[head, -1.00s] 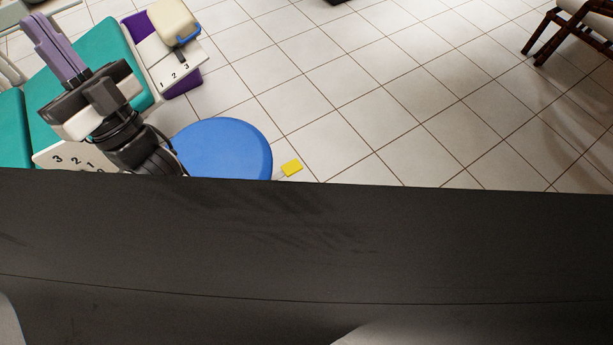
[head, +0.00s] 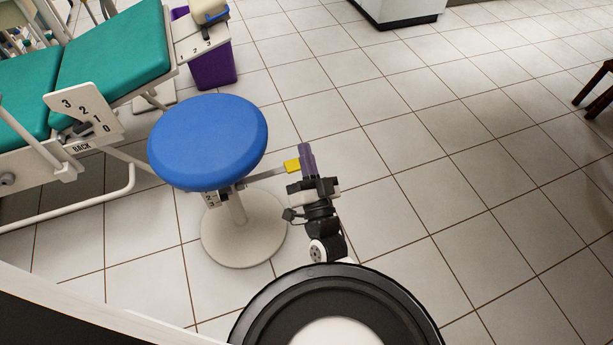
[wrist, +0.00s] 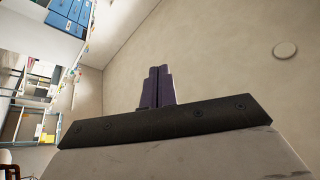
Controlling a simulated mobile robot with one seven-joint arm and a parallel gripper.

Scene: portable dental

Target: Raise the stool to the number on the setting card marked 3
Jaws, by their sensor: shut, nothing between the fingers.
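The stool has a round blue seat (head: 208,140) on a white post and a round white base (head: 243,238), left of centre in the head view. A lever with a yellow tip (head: 292,166) sticks out to the right from under the seat. A small number scale (head: 210,198) sits below the seat; its pointer reading is too small to tell. My gripper (head: 306,150) is shut and empty, its purple fingers right beside the yellow tip; I cannot tell if they touch. In the wrist view the shut fingers (wrist: 157,88) point at the wall and ceiling. I cannot make out a setting card marked 3.
A teal dental chair (head: 110,55) with a white 3-2-1-0 back scale (head: 88,115) stands at left. Behind it is a purple bin (head: 214,66) with a 1-2-3 panel (head: 199,45). A white cabinet (head: 400,8) stands at the back.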

